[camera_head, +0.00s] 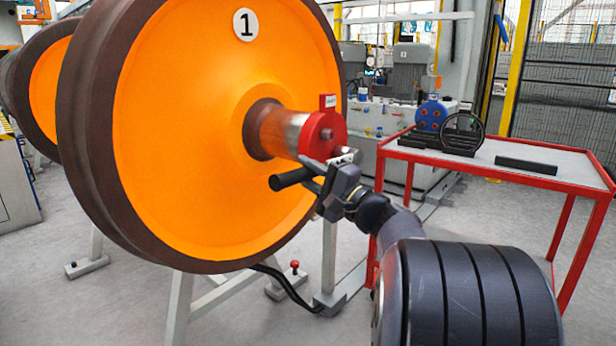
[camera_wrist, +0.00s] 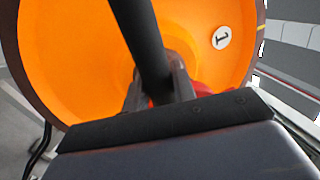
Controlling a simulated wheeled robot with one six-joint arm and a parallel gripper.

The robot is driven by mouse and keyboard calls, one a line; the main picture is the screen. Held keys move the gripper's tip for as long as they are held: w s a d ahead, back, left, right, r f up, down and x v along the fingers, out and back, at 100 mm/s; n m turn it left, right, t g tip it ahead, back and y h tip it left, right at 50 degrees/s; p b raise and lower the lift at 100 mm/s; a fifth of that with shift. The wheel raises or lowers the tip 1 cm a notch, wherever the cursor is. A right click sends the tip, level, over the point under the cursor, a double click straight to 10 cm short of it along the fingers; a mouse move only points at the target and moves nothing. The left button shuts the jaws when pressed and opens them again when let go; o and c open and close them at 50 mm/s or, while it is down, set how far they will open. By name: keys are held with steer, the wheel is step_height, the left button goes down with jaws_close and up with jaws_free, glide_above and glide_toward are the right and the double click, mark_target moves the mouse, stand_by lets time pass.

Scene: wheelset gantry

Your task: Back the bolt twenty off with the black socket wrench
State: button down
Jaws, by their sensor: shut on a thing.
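My gripper (camera_head: 325,178) is shut on the black socket wrench (camera_head: 292,178), whose dark handle sticks out to the left. In the wrist view the wrench (camera_wrist: 146,45) runs up from between the fingers (camera_wrist: 160,92). The wrench's head is at the lower part of the red end cap (camera_head: 322,134) on the axle of the orange wheel (camera_head: 200,120) marked 1. Bolt heads show on the cap's face. The bolt at the wrench is hidden, and I cannot tell whether the socket sits on it.
A red-framed table (camera_head: 480,165) stands at the right, with a blue part (camera_head: 431,114), a black ring fixture (camera_head: 462,134) and a black block (camera_head: 526,165) on it. Floor between wheel and table is narrow.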

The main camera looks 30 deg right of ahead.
steer(key=shift+r, duration=0.1)
step_height(320, 180, down, 4)
steer(key=n+y+b, duration=0.1)
steer(key=n+b, duration=0.2)
steer(key=b, duration=0.4)
steer(key=shift+d+n+g, duration=0.1)
steer(key=shift+n+g, duration=0.2)
